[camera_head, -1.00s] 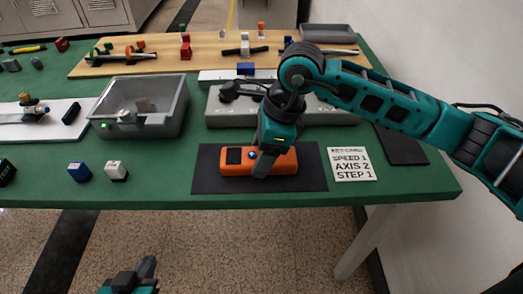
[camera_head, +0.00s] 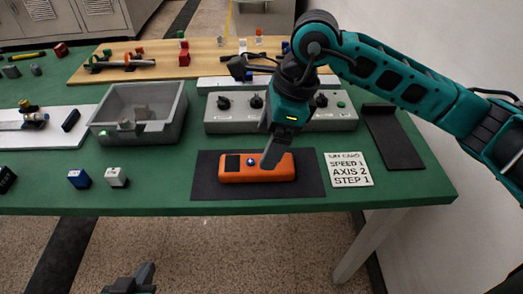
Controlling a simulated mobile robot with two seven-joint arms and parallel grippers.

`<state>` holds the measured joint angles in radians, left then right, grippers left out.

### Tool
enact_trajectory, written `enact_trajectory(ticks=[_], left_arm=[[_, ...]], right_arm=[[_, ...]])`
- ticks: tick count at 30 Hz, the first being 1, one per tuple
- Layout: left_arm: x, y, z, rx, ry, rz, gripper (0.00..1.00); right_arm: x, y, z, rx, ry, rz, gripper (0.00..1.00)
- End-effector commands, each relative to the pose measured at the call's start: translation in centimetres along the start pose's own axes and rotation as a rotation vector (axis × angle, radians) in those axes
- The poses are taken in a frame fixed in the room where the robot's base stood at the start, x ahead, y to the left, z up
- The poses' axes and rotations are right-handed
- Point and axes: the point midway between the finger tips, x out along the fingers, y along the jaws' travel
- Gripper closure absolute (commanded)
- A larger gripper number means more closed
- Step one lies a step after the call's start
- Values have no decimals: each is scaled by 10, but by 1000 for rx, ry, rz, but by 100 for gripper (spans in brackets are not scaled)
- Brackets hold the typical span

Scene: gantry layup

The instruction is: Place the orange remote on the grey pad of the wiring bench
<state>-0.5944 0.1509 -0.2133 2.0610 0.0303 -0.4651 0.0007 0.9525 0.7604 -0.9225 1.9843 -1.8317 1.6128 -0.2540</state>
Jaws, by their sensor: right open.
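The orange remote (camera_head: 235,174) lies flat on the dark grey pad (camera_head: 312,185) at the front of the green bench (camera_head: 420,192). It has a dark screen and a small blue button. My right gripper (camera_head: 271,158) is open, pointing down over the remote's right half. Its finger covers part of the remote's back edge; I cannot tell whether it touches. My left gripper (camera_head: 140,276) is low at the bottom edge, in front of the bench and away from the remote. Its jaw state is unclear.
A label card (camera_head: 348,169) lies right of the pad. Behind it stands a grey control box (camera_head: 230,122) with knobs. A dark tray (camera_head: 395,145) lies at the right.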

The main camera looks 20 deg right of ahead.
Motion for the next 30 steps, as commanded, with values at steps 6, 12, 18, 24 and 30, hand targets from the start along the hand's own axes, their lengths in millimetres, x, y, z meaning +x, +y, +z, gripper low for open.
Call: enact_trajectory(ticks=[6, 12, 18, 24, 30], left_arm=[[-1, -2, 2, -2, -6, -6, 100], [-3, -2, 3, -3, -9, -9, 100], [-3, -3, 5, -3, -12, -10, 100], [-3, -3, 4, -3, -11, -10, 100], [-3, -3, 3, -2, -8, -11, 100]], right_arm=[[-44, -1, 0, 0, -1, -4, 13], [-60, 0, 0, 0, -1, -1, 13], [-61, 0, 0, 0, 0, 0, 13], [-61, 0, 0, 0, 0, 0, 13], [-61, 0, 0, 0, 0, 0, 13]])
